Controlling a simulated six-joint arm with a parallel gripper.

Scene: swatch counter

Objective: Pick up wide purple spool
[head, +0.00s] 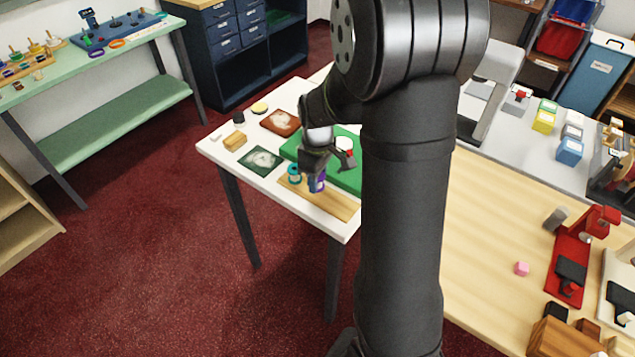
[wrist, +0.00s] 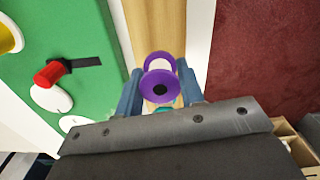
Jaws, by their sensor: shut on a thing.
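The wide purple spool (wrist: 159,88) has purple flanges, a pale middle and a dark centre hole. In the wrist view it sits between the two fingers of my gripper (wrist: 160,92), which is shut on it. In the head view the spool (head: 317,183) shows small, below my gripper (head: 316,170), at the wooden board (head: 340,206) on the white table. Whether it touches the board is hard to tell. A teal spool (head: 294,174) stands just left of it in the head view. My arm hides part of the table.
A green mat (head: 349,176) lies behind the board, with a white round thing (head: 345,143) and a red piece on it. A dark green picture card (head: 262,159) and a brown one (head: 281,122) lie to the left. The white table's front edge (head: 290,208) is close by.

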